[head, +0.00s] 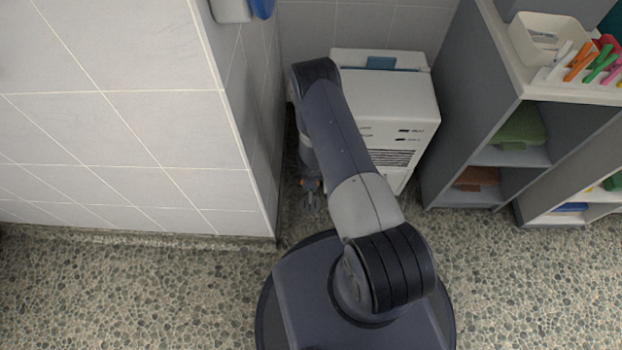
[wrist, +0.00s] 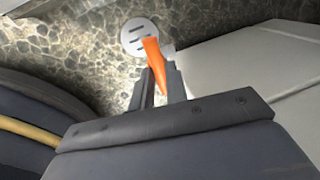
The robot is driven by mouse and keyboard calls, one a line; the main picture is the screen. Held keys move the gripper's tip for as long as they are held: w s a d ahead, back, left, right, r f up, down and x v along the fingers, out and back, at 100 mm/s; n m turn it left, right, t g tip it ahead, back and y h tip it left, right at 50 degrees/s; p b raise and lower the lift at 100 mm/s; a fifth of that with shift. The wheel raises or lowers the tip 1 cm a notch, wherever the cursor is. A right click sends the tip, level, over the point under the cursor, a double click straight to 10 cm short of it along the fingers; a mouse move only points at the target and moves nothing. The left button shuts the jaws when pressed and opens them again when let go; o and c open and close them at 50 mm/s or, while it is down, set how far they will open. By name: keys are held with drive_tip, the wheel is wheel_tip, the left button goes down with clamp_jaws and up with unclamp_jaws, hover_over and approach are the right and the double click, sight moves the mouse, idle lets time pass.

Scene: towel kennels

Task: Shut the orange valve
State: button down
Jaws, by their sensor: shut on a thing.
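In the wrist view the orange valve handle (wrist: 153,55) is a narrow orange lever. It stands between the two fingers of my gripper (wrist: 161,82), which is shut on it. A round pale disc with dark slots (wrist: 138,37) lies behind the lever's far end. In the head view my gripper (head: 311,200) is low in the narrow gap between the tiled wall and the white machine. A small orange spot shows by it there. The valve body cannot be made out.
The white machine (head: 390,100) stands close on the right of the gap. The tiled wall corner (head: 262,170) is close on the left. Pebbled floor (head: 130,295) is clear at the front left.

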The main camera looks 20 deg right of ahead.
idle(0.3)
drive_tip(key=c, duration=1.4)
unclamp_jaws()
drive_tip(key=shift+r, duration=0.1)
wheel_tip(320, 180, up, 10)
drive_tip(key=s+p, duration=0.1)
drive_tip(key=s, duration=0.1)
drive_tip(key=shift+a+r+p, duration=0.2)
drive_tip(key=shift+a+p, duration=0.15)
drive_tip(key=shift+f, duration=0.15)
drive_tip(key=f, duration=0.3)
drive_tip(key=w+f+b, duration=0.1)
drive_tip(key=f, duration=0.3)
drive_tip(key=w+f+b, duration=0.1)
drive_tip(key=f, duration=0.2)
drive_tip(key=shift+d+f, duration=0.2)
drive_tip(key=shift+d, duration=0.15)
